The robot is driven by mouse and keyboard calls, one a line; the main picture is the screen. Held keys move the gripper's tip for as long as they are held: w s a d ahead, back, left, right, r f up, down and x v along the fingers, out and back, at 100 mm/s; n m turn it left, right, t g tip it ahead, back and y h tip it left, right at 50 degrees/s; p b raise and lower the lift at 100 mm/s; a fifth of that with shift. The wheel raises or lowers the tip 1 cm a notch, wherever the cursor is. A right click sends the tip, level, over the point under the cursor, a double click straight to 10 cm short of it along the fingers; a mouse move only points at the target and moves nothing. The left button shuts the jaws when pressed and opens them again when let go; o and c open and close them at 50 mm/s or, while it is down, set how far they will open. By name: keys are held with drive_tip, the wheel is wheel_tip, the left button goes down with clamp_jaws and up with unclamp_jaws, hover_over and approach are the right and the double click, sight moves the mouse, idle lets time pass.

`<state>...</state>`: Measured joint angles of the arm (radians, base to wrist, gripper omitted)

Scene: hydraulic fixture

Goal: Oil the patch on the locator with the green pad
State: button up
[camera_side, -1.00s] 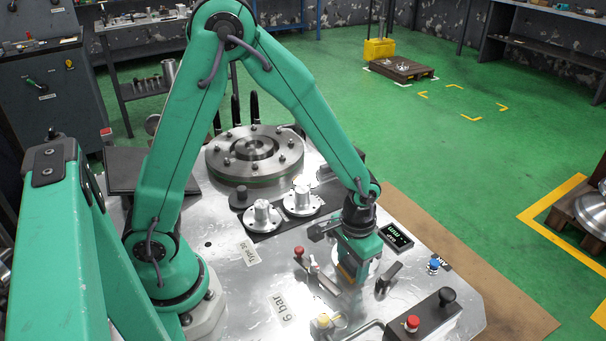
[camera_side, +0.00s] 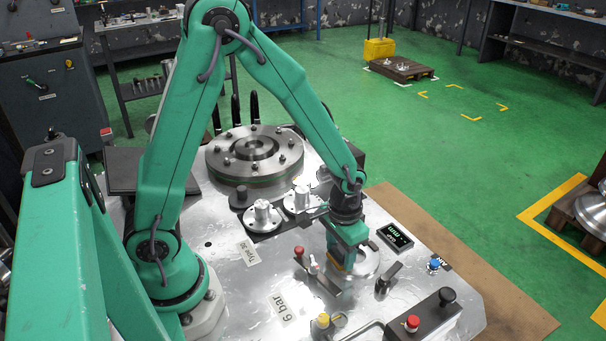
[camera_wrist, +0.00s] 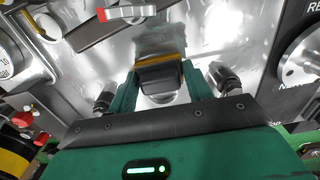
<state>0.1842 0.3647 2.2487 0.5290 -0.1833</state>
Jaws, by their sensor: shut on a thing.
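My gripper (camera_side: 338,264) is shut on a dark block with an amber-yellow lower edge (camera_wrist: 160,73). In the wrist view the block sits between my two green fingers, over the shiny metal plate. No green shows on the block itself, so I cannot tell whether it is the green pad. In the side view my gripper is over the left part of a pale round metal disc (camera_side: 368,264). I cannot tell whether the block touches it. Two flanged metal pieces with upright stubs, left (camera_side: 262,216) and right (camera_side: 302,201), stand on a dark base. Which piece is the locator, and its patch, I cannot make out.
A red-knobbed lever (camera_side: 300,252) lies left of my gripper. A dark clamp-like piece (camera_side: 386,278), a blue knob (camera_side: 434,264) and a display box (camera_side: 396,237) are at right. A control box (camera_side: 425,318) stands in front. A large bolted disc (camera_side: 254,153) is behind.

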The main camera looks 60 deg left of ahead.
drive_tip(key=shift+a+f, duration=0.1)
drive_tip(key=shift+a, duration=1.3)
drive_tip(key=shift+s, duration=0.1)
drive_tip(key=shift+r, duration=3.05)
drive_tip(key=shift+r, duration=0.1)
drive_tip(key=shift+r, duration=1.4)
